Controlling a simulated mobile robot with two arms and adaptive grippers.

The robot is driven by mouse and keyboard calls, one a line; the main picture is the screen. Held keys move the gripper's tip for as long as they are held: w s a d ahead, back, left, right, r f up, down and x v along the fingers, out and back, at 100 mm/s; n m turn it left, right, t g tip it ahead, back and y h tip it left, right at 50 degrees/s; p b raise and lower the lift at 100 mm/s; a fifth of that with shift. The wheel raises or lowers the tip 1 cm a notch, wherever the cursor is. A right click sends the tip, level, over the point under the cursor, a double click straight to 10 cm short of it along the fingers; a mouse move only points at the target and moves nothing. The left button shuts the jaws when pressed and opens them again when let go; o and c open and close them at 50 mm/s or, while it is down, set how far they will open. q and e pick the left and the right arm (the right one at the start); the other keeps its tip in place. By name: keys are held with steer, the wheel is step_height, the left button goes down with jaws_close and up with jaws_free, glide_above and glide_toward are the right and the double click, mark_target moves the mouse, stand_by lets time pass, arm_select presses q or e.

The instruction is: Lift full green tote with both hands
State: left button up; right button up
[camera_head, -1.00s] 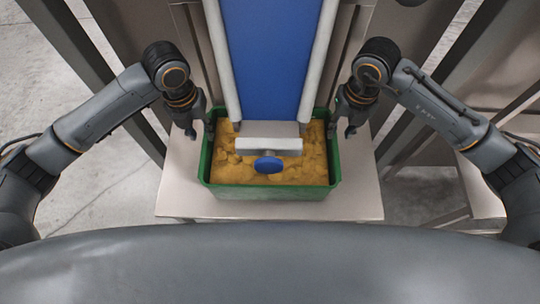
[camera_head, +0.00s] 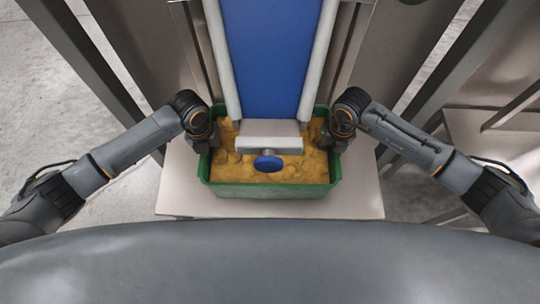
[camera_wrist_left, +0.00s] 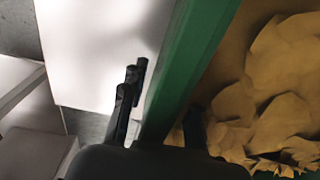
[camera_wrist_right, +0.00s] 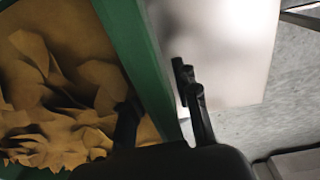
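The green tote (camera_head: 268,191) stands on a pale platform, full of yellow-brown chunky material (camera_head: 250,172). My left gripper (camera_head: 207,141) is at the tote's left wall. In the left wrist view, its fingers (camera_wrist_left: 160,105) are open astride the green wall (camera_wrist_left: 190,55), one side outside and one inside over the contents. My right gripper (camera_head: 335,140) is at the right wall. In the right wrist view, its fingers (camera_wrist_right: 160,108) likewise straddle the wall (camera_wrist_right: 140,50), open, with a small gap outside. Fingertips are partly hidden in the head view.
A blue conveyor belt (camera_head: 270,60) between pale rails ends above the tote, with a grey block (camera_head: 268,145) and a blue knob (camera_head: 268,164) over the contents. The pale platform (camera_head: 180,190) has bare room at both sides. Dark metal posts (camera_head: 85,60) flank the place.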

arm_select(q)
steer(key=shift+f, duration=0.2)
arm_select(e)
steer(key=shift+f, duration=0.15)
arm_select(q)
jaws_close()
arm_select(e)
jaws_close()
arm_select(q)
steer(key=shift+r, duration=0.15)
